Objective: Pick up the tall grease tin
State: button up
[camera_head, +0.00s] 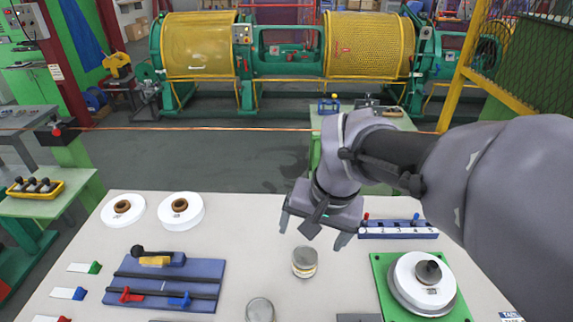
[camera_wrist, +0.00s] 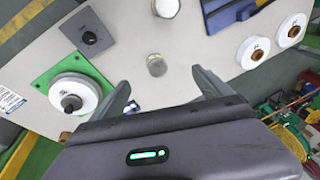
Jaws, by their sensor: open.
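Two round metal tins stand upright on the pale table. One tin (camera_head: 305,262) with a grey lid and a yellowish band stands near the middle; it also shows in the wrist view (camera_wrist: 156,65). The other tin (camera_head: 260,311) is cut off by the bottom edge of the head view and shows at the top of the wrist view (camera_wrist: 166,7). I cannot tell for sure which is taller. My gripper (camera_head: 313,232) is open and empty, behind and above the middle tin. In the wrist view, this tin appears just beyond the gap between the fingertips (camera_wrist: 161,83).
A blue board (camera_head: 165,285) with tools lies left of the tins. A green plate (camera_head: 460,305) with a white spool is at the right. A numbered blue rack (camera_head: 398,230) stands behind it. Two white reels (camera_head: 181,211) sit at the back left. Table around the middle tin is clear.

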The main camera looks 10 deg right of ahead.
jog(key=w+f+g+p, duration=0.1)
jog(key=w+f+p, duration=0.1)
jog(key=w, duration=0.4)
jog(key=g+h+p, duration=0.1)
jog(key=g+p, duration=0.1)
send_near(305, 255)
jog(key=shift+m, duration=0.3)
jog(key=f+b, duration=0.1)
jog(key=f, duration=0.1)
jog(key=f+b, duration=0.1)
jog(key=f, duration=0.1)
jog(key=f+b, duration=0.2)
jog(key=shift+s+a+f, duration=0.15)
jog(key=shift+s, duration=0.1)
jog(key=f+b, duration=0.1)
jog(key=f, duration=0.1)
jog(key=f+b, duration=0.1)
jog(key=f, duration=0.2)
jog(key=shift+w+f, duration=0.2)
jog(key=shift+f, duration=0.05)
jog(key=shift+r, duration=0.15)
jog(key=shift+c, duration=0.7)
jog(key=c, duration=1.6)
